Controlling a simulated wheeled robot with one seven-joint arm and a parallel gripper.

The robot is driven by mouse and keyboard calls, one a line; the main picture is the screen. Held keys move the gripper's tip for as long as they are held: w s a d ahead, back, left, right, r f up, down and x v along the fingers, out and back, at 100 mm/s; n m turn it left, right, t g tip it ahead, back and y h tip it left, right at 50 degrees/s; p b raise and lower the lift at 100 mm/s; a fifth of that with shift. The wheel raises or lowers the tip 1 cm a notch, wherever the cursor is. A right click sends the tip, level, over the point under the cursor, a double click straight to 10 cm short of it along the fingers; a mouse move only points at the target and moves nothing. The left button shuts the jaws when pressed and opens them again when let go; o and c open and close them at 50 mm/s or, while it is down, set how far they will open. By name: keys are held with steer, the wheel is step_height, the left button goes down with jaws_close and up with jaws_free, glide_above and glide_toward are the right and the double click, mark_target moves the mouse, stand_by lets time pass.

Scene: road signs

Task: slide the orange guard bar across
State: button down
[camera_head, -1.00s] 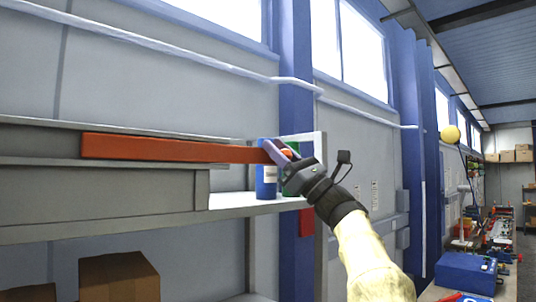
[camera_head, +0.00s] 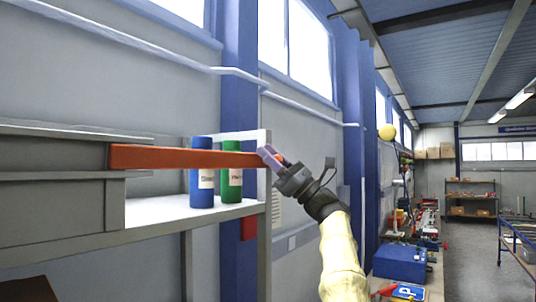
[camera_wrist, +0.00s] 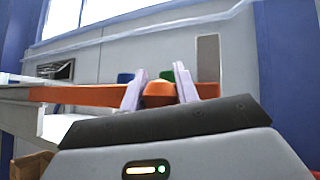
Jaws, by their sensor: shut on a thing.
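The orange guard bar (camera_head: 185,157) runs level across the front of the shelf, from the grey housing at the left to my gripper. My gripper (camera_head: 272,158) is shut on the bar's right end, near the shelf's right upright. A blue can (camera_head: 202,183) and a green can (camera_head: 231,180) stand upright on the shelf, partly behind the bar.
The grey shelf (camera_head: 180,217) has bare room left of the cans. A blue pillar (camera_head: 238,70) stands behind it.

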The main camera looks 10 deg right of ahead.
steer(key=shift+r, duration=0.1)
steer(key=c, duration=1.4)
jaws_free()
steer(key=shift+d, duration=0.1)
steer(key=o, duration=0.3)
steer(key=shift+w, duration=0.1)
steer(key=shift+o, duration=0.2)
steer(key=shift+w+d, duration=0.1)
steer(key=shift+w, duration=0.05)
steer(key=shift+f, duration=0.2)
